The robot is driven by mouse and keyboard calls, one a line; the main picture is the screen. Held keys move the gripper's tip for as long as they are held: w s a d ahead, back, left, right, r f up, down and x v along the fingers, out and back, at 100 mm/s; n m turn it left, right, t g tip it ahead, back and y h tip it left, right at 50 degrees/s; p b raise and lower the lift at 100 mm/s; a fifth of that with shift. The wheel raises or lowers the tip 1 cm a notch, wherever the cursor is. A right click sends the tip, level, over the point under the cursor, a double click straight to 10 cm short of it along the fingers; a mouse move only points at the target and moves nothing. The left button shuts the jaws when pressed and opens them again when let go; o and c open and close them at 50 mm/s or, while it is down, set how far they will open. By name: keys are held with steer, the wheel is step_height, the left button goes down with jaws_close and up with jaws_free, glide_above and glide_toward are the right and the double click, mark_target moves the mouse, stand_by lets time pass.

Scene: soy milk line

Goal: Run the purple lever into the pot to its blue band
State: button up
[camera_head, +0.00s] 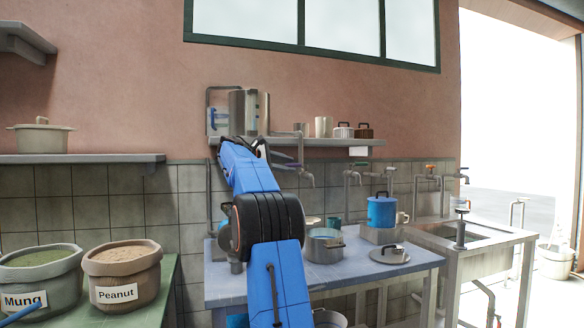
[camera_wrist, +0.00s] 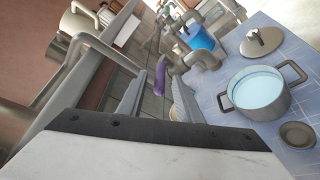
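The purple lever (camera_wrist: 160,76) shows in the wrist view just beyond my gripper (camera_wrist: 155,82). The gripper's two grey fingers are apart, one to each side of the lever as seen; I cannot tell whether either touches it. In the wrist view the pot (camera_wrist: 282,102) shows a pale blue inside; I cannot tell band from contents there.
A lid (camera_head: 390,255) lies right of the pot. A shelf (camera_head: 345,142) carries a metal tank (camera_head: 249,112) and jars. Sacks of mung (camera_head: 40,282) and peanut (camera_head: 122,278) stand left.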

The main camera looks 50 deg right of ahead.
mark_target(297, 166)
steer(key=shift+x, duration=1.3)
jaws_close()
